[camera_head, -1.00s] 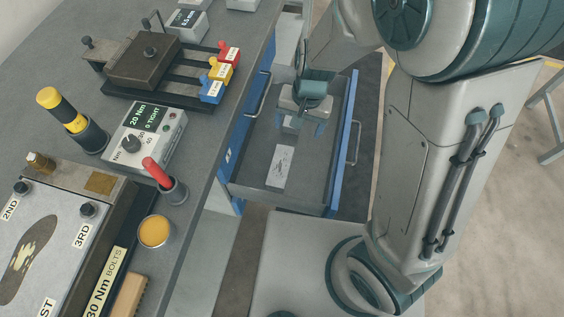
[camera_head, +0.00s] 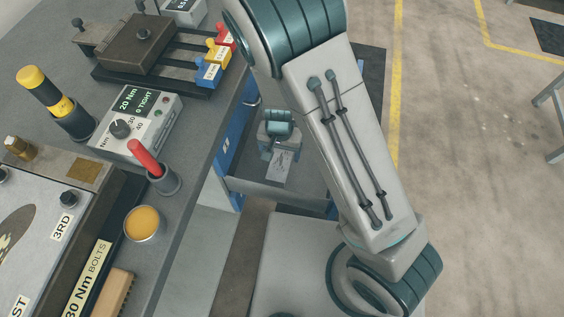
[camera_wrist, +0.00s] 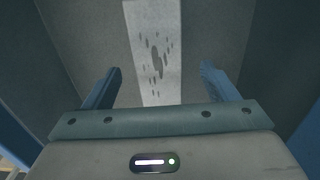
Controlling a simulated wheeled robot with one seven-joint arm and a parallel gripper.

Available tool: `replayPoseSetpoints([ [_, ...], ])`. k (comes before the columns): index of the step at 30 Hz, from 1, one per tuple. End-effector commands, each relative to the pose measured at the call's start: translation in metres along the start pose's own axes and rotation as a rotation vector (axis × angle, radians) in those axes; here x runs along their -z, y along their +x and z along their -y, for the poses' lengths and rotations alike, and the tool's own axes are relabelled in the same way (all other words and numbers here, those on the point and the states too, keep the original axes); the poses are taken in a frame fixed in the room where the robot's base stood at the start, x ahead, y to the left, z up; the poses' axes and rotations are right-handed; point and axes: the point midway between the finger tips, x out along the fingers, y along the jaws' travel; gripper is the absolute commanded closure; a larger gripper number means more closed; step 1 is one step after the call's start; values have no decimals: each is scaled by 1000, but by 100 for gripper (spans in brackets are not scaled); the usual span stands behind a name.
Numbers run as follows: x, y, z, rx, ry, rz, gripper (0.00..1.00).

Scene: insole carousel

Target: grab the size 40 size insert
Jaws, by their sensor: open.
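A pale flat strip with dark speckled marks (camera_head: 281,167) lies on the floor of the open drawer. It also shows in the wrist view (camera_wrist: 156,50), running away from between the fingers. No size 40 label can be read on it. My gripper (camera_head: 278,154) is inside the drawer, just over the strip's far end in the head view. In the wrist view its two blue fingers (camera_wrist: 160,86) stand wide apart, one on each side of the strip, with nothing gripped. My arm hides much of the drawer's right side.
The drawer (camera_head: 270,192) has walls around my gripper. On the bench to the left are a torque box (camera_head: 133,118), a red-handled tool in a cup (camera_head: 146,158), a yellow-topped pot (camera_head: 142,224), and a dark fixture with blue, yellow and red labelled blocks (camera_head: 208,73).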

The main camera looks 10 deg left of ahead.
Motion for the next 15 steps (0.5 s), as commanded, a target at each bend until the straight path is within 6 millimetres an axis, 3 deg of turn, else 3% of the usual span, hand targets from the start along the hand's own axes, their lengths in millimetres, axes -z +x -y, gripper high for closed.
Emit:
replayPoseSetpoints([
  [9, 4, 43, -3, -1, 2, 2, 20],
  [15, 4, 53, -3, 0, 1, 0, 20],
])
